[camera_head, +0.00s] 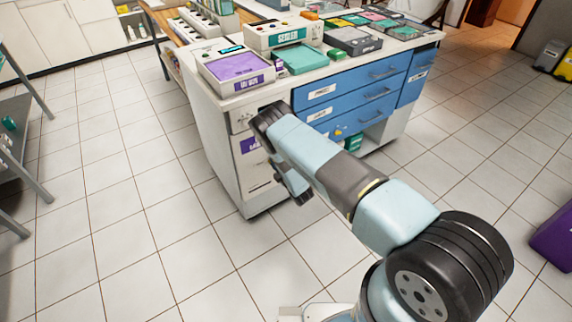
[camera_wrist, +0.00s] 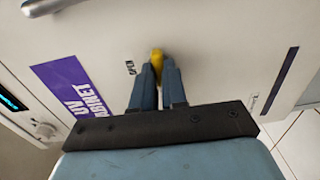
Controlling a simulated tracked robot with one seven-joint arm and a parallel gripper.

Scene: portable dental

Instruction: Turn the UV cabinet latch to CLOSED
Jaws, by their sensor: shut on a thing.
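The UV cabinet door (camera_wrist: 215,45) fills most of the wrist view, with a purple UV CABINET label (camera_wrist: 62,88) on it. The yellow latch (camera_wrist: 157,54) sits between my fingertips, with its tip showing past them. My gripper (camera_wrist: 158,66) is shut on the latch. A small OPEN mark (camera_wrist: 130,68) is on the door just left of the fingers. No CLOSED mark can be read; a small mark near the right is too small to read. In the head view the cabinet front (camera_head: 256,165) is partly behind my arm, which hides the latch and fingertips.
A knob (camera_wrist: 45,130) and a lit display (camera_wrist: 10,102) are at the left of the wrist view. A metal handle (camera_wrist: 45,6) is at its top left. Blue drawers (camera_head: 375,93) are right of the cabinet. Open tiled floor (camera_head: 150,225) lies to the left.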

